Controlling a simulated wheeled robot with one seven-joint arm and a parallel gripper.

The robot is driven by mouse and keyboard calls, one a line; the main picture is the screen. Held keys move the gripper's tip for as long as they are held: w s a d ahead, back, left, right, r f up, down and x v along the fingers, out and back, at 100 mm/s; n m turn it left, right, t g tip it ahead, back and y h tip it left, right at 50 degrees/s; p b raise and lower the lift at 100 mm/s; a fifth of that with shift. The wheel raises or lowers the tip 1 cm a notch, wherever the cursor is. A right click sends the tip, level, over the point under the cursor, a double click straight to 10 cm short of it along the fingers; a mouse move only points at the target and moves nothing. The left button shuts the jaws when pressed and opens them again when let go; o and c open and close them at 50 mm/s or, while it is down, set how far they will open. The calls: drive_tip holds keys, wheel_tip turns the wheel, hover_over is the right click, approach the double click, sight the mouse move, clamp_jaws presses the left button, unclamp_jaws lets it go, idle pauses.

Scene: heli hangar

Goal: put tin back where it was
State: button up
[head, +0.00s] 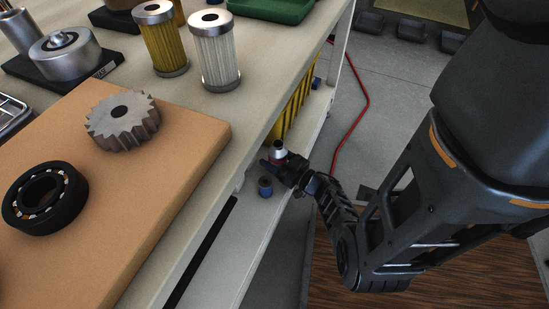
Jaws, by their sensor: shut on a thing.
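My gripper (277,164) is reaching in at the lower shelf, beside the workbench edge. It is shut on a small tin (279,151) with a pale silver top and a red band. The tin looks about upright; its lower part is hidden by the fingers. I cannot tell whether its base touches the shelf. A small blue cylinder (265,187) stands just in front of the gripper on the lower shelf.
The lower shelf (252,240) is bare toward the front. Yellow ribbed items (292,108) stand farther back on it. The worktop above holds an orange-brown board (165,190) with a gear (122,122) and a bearing (44,198), plus filters (214,52). A red cable (362,95) lies on the floor.

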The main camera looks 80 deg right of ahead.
drive_tip(key=o, duration=1.2)
drive_tip(key=shift+f, duration=0.1)
drive_tip(key=shift+r+p, duration=0.25)
drive_tip(key=shift+p, duration=0.05)
drive_tip(key=p+v, duration=0.2)
drive_tip(key=v, duration=1)
drive_tip(key=a+r+n+y, duration=0.2)
drive_tip(key=a+r, duration=0.7)
drive_tip(key=r, duration=0.2)
drive_tip(key=a+r+n+y, duration=0.2)
drive_tip(key=a+r+y, duration=0.1)
drive_tip(key=a+r, duration=0.6)
drive_tip(key=a+r+n+g+y, duration=0.1)
drive_tip(key=a+r+y, duration=0.2)
drive_tip(key=a+r, duration=0.6)
drive_tip(key=shift+w+r+n, duration=0.15)
drive_tip(key=shift+r+n, duration=0.05)
drive_tip(key=shift+r, duration=0.95)
drive_tip(key=shift+w+r+n, duration=0.15)
drive_tip(key=shift+r+n, duration=0.05)
drive_tip(key=shift+r, duration=1)
